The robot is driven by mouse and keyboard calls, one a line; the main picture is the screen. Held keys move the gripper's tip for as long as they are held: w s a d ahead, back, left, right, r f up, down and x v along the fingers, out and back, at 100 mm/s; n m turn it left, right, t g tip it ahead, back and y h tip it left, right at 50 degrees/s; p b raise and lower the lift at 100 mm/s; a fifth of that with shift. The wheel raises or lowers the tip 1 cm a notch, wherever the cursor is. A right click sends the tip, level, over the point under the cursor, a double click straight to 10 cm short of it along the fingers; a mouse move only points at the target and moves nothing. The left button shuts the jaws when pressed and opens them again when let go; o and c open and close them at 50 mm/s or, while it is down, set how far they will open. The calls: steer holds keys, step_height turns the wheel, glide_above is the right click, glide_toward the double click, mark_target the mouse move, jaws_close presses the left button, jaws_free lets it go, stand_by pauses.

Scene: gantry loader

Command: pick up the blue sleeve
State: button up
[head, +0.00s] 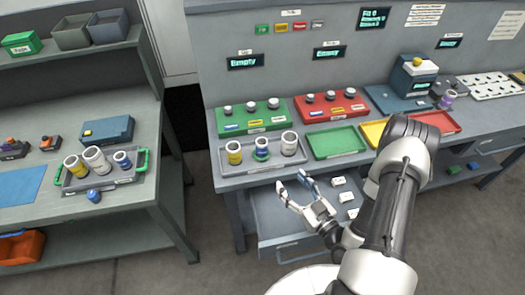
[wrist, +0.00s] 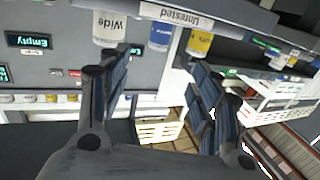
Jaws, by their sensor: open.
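A blue sleeve (head: 261,149) stands upright between a yellow sleeve (head: 234,153) and a white sleeve (head: 289,143) in the grey tray (head: 222,171) at the right bench's front left. The wrist view, which appears upside down, shows this blue sleeve (wrist: 161,36) beyond my fingers, between the white and yellow ones, with the tray label "Untested". Another sleeve with blue on it (head: 122,159) stands in the left bench's tray; I cannot tell which one is meant. My gripper (head: 293,182) is open and empty, in front of the right bench, apart from the sleeves, above the open drawer.
The open drawer (head: 278,222) holds several white blocks. A green tray (head: 337,142) lies right of the grey tray. Green and red stands (head: 330,106) with dark-topped parts are behind.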

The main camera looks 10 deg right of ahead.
mark_target(265, 149)
steer(key=b+x, duration=0.3)
steer(key=x, duration=1.4)
steer(key=shift+w+r, duration=0.1)
steer(key=shift+r, duration=0.05)
steer(key=shift+c, duration=0.4)
jaws_close()
